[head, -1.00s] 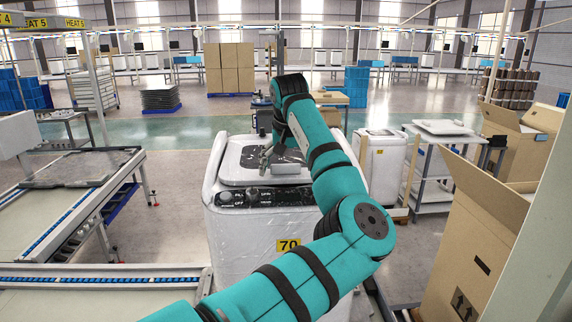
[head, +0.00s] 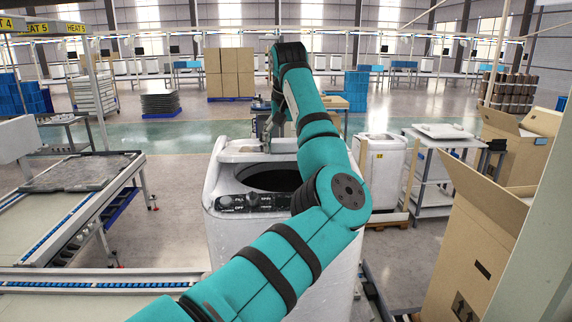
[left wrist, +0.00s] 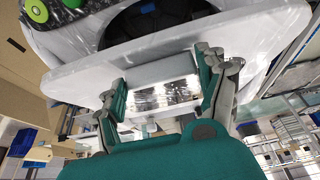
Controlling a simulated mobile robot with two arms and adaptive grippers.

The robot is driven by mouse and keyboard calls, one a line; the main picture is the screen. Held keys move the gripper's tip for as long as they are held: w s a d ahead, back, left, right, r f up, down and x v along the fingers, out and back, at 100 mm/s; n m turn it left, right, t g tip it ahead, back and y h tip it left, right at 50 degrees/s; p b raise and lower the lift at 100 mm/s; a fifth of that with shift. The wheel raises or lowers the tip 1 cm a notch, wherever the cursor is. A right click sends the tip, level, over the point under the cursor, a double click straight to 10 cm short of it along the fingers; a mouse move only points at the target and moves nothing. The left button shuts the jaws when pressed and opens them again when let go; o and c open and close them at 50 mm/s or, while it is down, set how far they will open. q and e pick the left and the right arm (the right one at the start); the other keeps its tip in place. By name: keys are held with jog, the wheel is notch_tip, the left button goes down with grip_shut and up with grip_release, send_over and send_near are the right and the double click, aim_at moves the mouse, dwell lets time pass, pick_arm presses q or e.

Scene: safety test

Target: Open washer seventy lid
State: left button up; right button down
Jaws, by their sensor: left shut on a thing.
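The white washer (head: 225,225) stands in the middle of the head view, its dark round drum opening (head: 270,181) uncovered. Its lid (head: 245,146) is raised at the back of the washer top. My left gripper (head: 266,132) is at the lid's upper part, partly hidden by my own arm. In the left wrist view, my left gripper's two fingers (left wrist: 160,88) are on either side of a pale lid part (left wrist: 160,70), and the gripper is shut on it. The dark opening (left wrist: 150,20) shows at the top there. My arm hides the washer's number label. My right gripper is not in view.
A roller conveyor (head: 85,215) runs along the left. Another washer (head: 381,165) stands behind on the right, beside a cart (head: 435,175). Open cardboard boxes (head: 470,235) stand close at the right. The floor behind the washer is mostly clear.

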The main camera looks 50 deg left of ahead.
pick_arm(q)
notch_tip(320, 180, up, 7)
jog(key=w+a, duration=0.2)
jog(key=shift+a+f, duration=0.15)
jog(key=shift+a, duration=0.1)
jog(key=o, duration=1.7)
jog(key=shift+a+f, duration=0.2)
jog(key=shift+o, duration=0.2)
jog(key=v, duration=0.7)
jog(key=shift+r, duration=0.25)
jog(key=shift+d, duration=0.1)
